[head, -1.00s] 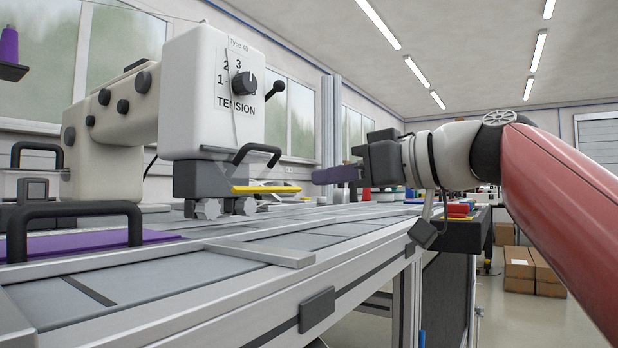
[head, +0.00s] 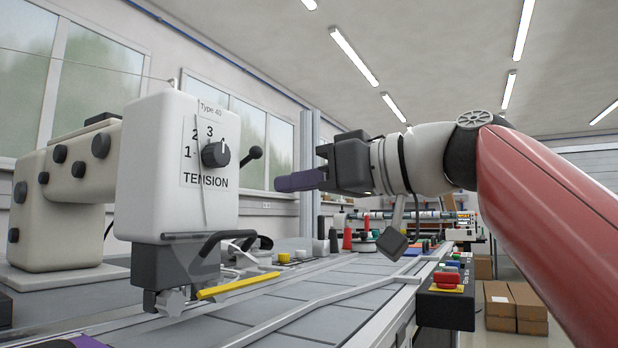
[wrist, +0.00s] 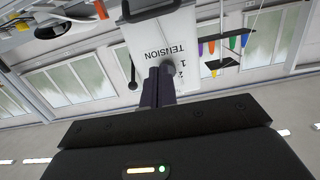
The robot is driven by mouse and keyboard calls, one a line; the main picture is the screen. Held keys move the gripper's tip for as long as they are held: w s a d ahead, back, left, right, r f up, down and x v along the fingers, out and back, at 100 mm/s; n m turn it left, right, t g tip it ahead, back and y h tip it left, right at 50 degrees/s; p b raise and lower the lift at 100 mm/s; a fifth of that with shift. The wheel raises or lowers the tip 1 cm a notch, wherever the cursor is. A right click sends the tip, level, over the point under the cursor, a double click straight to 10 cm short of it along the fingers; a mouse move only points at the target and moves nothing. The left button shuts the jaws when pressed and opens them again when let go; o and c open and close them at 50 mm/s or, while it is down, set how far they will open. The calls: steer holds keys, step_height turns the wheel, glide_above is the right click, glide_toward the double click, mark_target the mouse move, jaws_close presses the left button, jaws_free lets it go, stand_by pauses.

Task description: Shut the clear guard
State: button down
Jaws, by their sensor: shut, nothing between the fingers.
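The clear guard (head: 208,262) is a see-through panel under the white sewing head (head: 165,140) in the head view. It has a yellow lower edge (head: 238,287) and a dark bar handle (head: 228,237). The guard sticks out at a slant from the head, in front of the needle area. My gripper (head: 280,183) is shut and empty, right of the head and above the guard's handle, apart from both. In the wrist view its purple-grey fingers (wrist: 158,84) overlap the face marked TENSION, and a dark handle (wrist: 148,9) shows at the top edge.
A tension knob (head: 215,154) and a dark lever (head: 251,158) stick out near my fingers. The grey table (head: 330,298) runs below, with thread cones (head: 347,240) behind. A box with coloured buttons (head: 447,290) is at the table's right edge. Air around my gripper is free.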

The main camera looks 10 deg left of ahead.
mark_target(228, 255)
steer(key=w+a+f, duration=0.1)
steer(key=a+f, duration=0.3)
steer(key=a, duration=0.2)
steer(key=shift+w+f+b, duration=0.25)
steer(key=shift+w+b, duration=0.1)
steer(key=shift+b, duration=0.05)
steer(key=shift+f+b, duration=0.45)
steer(key=shift+b, duration=0.15)
steer(key=shift+a+f+b, duration=0.1)
steer(key=shift+f+b, duration=1.9)
steer(key=shift+b, duration=0.6)
